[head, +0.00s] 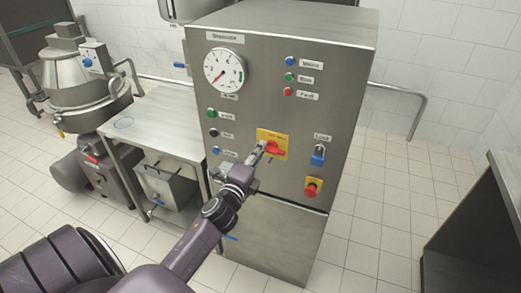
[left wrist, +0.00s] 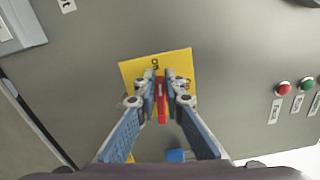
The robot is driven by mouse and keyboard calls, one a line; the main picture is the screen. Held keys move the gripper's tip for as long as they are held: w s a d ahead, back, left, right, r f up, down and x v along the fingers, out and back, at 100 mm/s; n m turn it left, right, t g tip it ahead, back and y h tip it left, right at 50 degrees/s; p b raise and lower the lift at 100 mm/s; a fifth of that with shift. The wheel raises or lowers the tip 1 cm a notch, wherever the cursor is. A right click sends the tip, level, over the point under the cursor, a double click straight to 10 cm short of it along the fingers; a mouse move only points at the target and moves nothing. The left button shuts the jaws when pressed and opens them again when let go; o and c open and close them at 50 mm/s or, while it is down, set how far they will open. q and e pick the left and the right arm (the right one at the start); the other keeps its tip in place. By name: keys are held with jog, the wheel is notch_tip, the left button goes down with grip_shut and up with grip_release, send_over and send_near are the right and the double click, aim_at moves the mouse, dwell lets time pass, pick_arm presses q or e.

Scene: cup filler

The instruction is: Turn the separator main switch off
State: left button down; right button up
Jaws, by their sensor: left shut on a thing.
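The separator main switch is a red handle (head: 274,148) on a yellow plate (head: 282,138), on the front of a grey metal cabinet (head: 255,105). In the left wrist view the red handle (left wrist: 162,100) stands between my left fingertips, in front of the yellow plate (left wrist: 140,68). My left gripper (head: 260,150) is shut on the handle, with one finger on each side. In the left wrist view my left gripper (left wrist: 161,92) hides part of the plate. A short label shows at the plate's top. My right gripper is not in view.
The cabinet also bears a round gauge (head: 224,70), several indicator lamps, a blue padlock (head: 318,155) and a red emergency button (head: 312,187). A steel table (head: 160,125) stands to the left. A dark counter (head: 480,220) is at the right. Tiled floor is free between counter and cabinet.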

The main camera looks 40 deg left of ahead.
pick_arm(q)
jog(key=shift+f+n, duration=0.25)
jog(key=shift+n, duration=0.55)
jog(key=c, duration=2)
grip_release()
jog(key=v, duration=1.2)
jog(key=shift+s, duration=0.1)
jog(key=s+d+f+n+g+h, duration=0.1)
jog(key=s+d+f+n+g, duration=0.15)
jog(key=f, duration=0.95)
jog(key=s+d+f+n+g+h, duration=0.1)
jog(key=s+d+f+n+g, duration=0.15)
jog(key=f, duration=0.95)
jog(key=s+d+f+n+g+h, duration=0.1)
jog(key=s+d+f+n+g, duration=0.15)
jog(key=f, duration=0.95)
jog(key=s+d+f+n+g+h, duration=0.15)
jog(key=s+d+f+g, duration=0.25)
jog(key=s+f, duration=0.9)
jog(key=s+f+n+g, duration=0.1)
jog(key=s+f, duration=0.2)
jog(key=s, duration=0.3)
jog(key=s+d+f+n+g, duration=0.1)
jog(key=s+f+g, duration=0.1)
jog(key=s, duration=0.4)
jog(key=s+d+f+n+g, duration=0.1)
jog(key=s+f+n+g, duration=0.1)
jog(key=s, duration=0.5)
jog(key=shift+f, duration=0.9)
